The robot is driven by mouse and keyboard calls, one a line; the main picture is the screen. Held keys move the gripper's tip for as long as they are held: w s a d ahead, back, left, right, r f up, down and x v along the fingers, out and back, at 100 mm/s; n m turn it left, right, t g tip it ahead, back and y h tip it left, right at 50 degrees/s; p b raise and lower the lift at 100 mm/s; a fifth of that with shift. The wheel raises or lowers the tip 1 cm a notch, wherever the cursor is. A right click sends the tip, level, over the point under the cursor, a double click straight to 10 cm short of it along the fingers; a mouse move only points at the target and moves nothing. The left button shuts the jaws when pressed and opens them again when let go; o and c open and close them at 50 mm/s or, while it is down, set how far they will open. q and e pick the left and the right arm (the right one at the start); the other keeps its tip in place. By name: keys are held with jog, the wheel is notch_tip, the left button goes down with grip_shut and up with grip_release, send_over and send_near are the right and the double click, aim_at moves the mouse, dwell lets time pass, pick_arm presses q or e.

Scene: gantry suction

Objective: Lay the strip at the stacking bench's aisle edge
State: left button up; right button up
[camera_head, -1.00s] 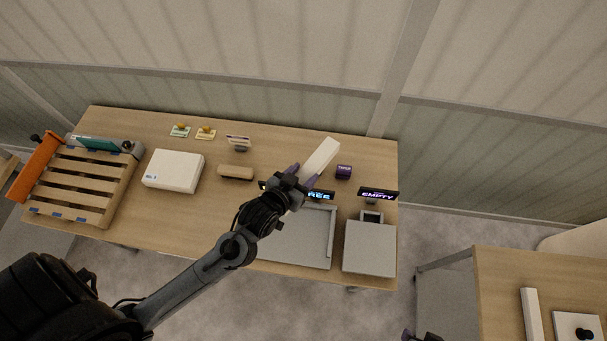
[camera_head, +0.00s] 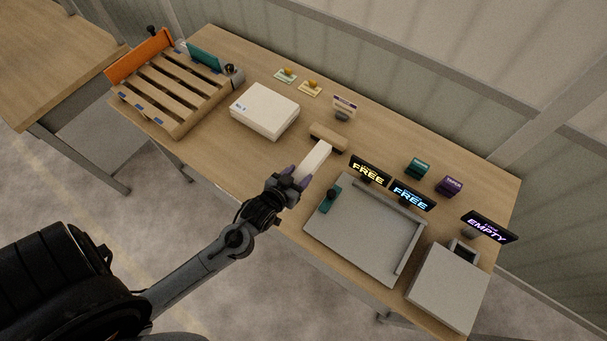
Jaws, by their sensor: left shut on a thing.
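A pale, block-shaped strip (camera_head: 316,158) is held in my left gripper (camera_head: 292,179), which is shut on its near end. The strip points up and to the right in the picture. It shows over the wooden bench (camera_head: 222,158), between the brown block and the bench's front edge. I cannot tell whether it touches the bench top. My left gripper is near that front edge, left of the grey tray. My right gripper is not in view.
A slatted pallet (camera_head: 172,92) and a white box (camera_head: 264,111) stand to the left. A brown block (camera_head: 328,137) lies just beyond the strip. The grey tray (camera_head: 355,246), FREE signs (camera_head: 370,170) and a grey box (camera_head: 447,290) are right. Bare bench lies left of my gripper.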

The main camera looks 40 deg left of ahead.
pick_arm(q)
jog(key=shift+s+a+f+b, duration=0.15)
jog(key=shift+a+f+b, duration=0.1)
jog(key=shift+f, duration=0.3)
jog(key=shift+s+a+f+b, duration=0.1)
jog(key=shift+a+f+b, duration=0.1)
jog(key=shift+f, duration=0.3)
jog(key=shift+s+r+p, duration=0.15)
jog(key=shift+p, duration=0.4)
jog(key=shift+f+b, duration=1.35)
jog(key=shift+f, duration=1.65)
jog(key=shift+f+b, duration=0.45)
jog(key=shift+f, duration=0.2)
